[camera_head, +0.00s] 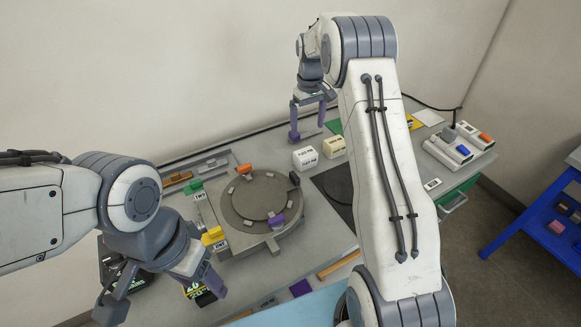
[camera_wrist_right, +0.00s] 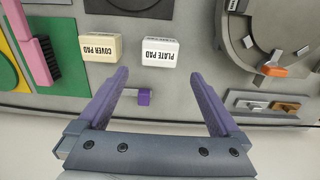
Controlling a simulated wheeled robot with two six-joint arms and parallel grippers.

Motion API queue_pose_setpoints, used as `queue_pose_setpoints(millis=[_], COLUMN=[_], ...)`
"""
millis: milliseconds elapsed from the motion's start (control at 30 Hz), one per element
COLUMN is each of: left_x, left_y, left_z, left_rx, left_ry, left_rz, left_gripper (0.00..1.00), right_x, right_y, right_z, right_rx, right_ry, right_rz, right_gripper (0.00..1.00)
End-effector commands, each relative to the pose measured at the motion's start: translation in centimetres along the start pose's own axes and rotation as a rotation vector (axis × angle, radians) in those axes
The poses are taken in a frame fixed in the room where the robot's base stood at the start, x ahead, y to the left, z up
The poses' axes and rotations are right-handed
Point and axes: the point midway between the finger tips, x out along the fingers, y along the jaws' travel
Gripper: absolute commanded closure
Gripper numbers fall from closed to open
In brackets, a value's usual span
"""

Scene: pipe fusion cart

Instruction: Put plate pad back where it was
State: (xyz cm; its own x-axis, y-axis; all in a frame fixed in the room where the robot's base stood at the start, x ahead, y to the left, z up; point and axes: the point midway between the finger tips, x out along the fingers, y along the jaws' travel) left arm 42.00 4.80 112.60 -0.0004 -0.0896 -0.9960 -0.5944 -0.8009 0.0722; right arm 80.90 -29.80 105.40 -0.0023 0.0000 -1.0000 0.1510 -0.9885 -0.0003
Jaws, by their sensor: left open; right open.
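A white block lettered PLATE PAD (camera_wrist_right: 160,52) stands on the grey bench, just beyond my right fingertips in the right wrist view. In the head view it is the left of two pale blocks (camera_head: 305,158). My left gripper (camera_head: 163,295) is open and empty at the lower left, near the bench's front.
A round grey fixture (camera_head: 240,205) with coloured clamps sits mid-bench. A pink-handled brush (camera_wrist_right: 40,60) lies beyond the cover block.

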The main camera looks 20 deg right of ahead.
Motion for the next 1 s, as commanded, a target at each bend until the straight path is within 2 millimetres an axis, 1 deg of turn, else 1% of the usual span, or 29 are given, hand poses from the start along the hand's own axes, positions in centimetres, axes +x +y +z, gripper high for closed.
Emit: queue_pose_setpoints(millis=[67, 133, 167, 267, 300, 367, 400, 467, 500, 567, 600, 667, 700, 800, 900, 1000], left_x=[0.0, 0.0, 0.0, 0.0, 0.0, 0.0, 0.0, 0.0, 0.0, 0.0, 0.0, 0.0, 0.0, 0.0, 0.0, 0.0], left_y=[0.0, 0.0, 0.0, 0.0, 0.0, 0.0, 0.0, 0.0, 0.0, 0.0, 0.0, 0.0, 0.0, 0.0, 0.0, 0.0], left_z=[0.0, 0.0, 0.0, 0.0, 0.0, 0.0, 0.0, 0.0, 0.0, 0.0, 0.0, 0.0, 0.0, 0.0, 0.0, 0.0], left_rx=[0.000, 0.000, 0.000, 0.000, 0.000, 0.000, 0.000, 0.000, 0.000, 0.000, 0.000, 0.000, 0.000, 0.000, 0.000, 0.000], left_ry=[0.000, 0.000, 0.000, 0.000, 0.000, 0.000, 0.000, 0.000, 0.000, 0.000, 0.000, 0.000, 0.000, 0.000, 0.000, 0.000], left_rz=[0.000, 0.000, 0.000, 0.000, 0.000, 0.000, 0.000, 0.000, 0.000, 0.000, 0.000, 0.000, 0.000, 0.000, 0.000, 0.000], left_gripper=[0.38, 0.38, 0.38, 0.38, 0.38, 0.38, 0.38, 0.38, 0.38, 0.38, 0.38, 0.38, 0.38, 0.38, 0.38, 0.38], right_x=[-0.2, -1.0, -1.4, -3.8, -4.9, -6.4, -7.3, -8.3, -8.8, -9.2, -9.3, -9.2, -9.0, -8.3, -7.6, -7.2], right_y=[-0.3, -1.8, -2.9, -8.5, -11.4, -15.8, -18.6, -22.2, -24.4, -26.9, -28.3, -29.7, -30.2, -30.8, -30.8, -30.7], right_z=[0.0, 0.1, 0.2, 1.6, 2.6, 5.0, 7.0, 10.4, 12.8, 16.9, 19.5, 23.4, 25.7, 30.4, 33.2, 34.5], right_rx=[-0.004, -0.018, -0.029, -0.085, -0.113, -0.160, -0.191, -0.237, -0.267, -0.311, -0.340, -0.379, -0.401, -0.447, -0.474, -0.484], right_ry=[0.001, 0.005, 0.007, 0.016, 0.020, 0.026, 0.029, 0.034, 0.037, 0.040, 0.042, 0.043, 0.043, 0.042, 0.040, 0.039], right_rz=[0.000, -0.001, -0.002, -0.009, -0.013, -0.019, -0.024, -0.032, -0.038, -0.047, -0.052, -0.060, -0.065, -0.075, -0.081, -0.083], right_gripper=[0.00, 0.00, 0.00, 0.00, 0.00, 0.00, 0.00, 0.00, 0.00, 0.00, 0.00, 0.00, 0.00, 0.00, 0.00, 0.00])
